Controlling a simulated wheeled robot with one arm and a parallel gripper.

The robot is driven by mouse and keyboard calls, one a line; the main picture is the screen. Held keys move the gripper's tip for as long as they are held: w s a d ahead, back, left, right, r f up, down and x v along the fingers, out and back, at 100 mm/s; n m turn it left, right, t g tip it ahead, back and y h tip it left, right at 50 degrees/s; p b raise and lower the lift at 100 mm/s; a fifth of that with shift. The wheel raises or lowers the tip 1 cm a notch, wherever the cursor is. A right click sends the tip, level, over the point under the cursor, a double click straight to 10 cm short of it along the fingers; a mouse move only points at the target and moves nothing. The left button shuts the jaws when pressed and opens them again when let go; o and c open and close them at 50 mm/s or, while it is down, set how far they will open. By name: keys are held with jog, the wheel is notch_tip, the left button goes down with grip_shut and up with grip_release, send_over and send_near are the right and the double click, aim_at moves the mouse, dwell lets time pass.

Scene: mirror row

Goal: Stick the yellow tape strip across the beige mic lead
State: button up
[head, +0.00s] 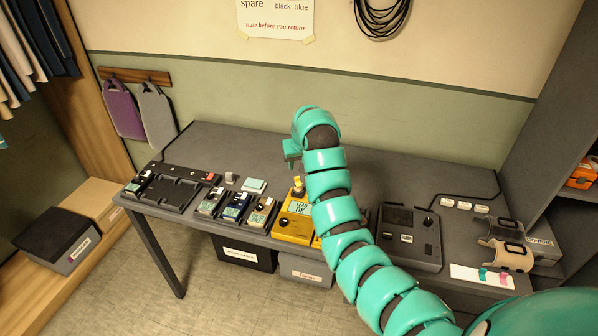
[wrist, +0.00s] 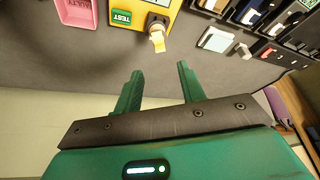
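My gripper (wrist: 160,82) is open, with nothing between its two green fingers. In the head view it (head: 291,150) is partly hidden behind my arm, above the back part of the table. A small yellow, strip-like piece (wrist: 157,41) shows at a grey socket on the yellow tester (wrist: 130,17), beyond my fingertips and apart from them. It shows small in the head view (head: 298,183); I cannot tell whether it is the tape strip or part of a lead. The tester's screen reads "LEAD OK". I cannot clearly make out a beige mic lead.
A white card (head: 470,273) with pink and teal strips lies at the table's front right, near beige curved pieces (head: 512,257). A dark control unit (head: 408,240) stands right of my arm. Several pedals (head: 235,206) line the front left.

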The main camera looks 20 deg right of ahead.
jog(key=p+v, duration=0.1)
jog(key=v, duration=0.7)
jog(key=shift+s+r, duration=0.15)
jog(key=shift+r, duration=0.2)
jog(key=shift+c, duration=0.2)
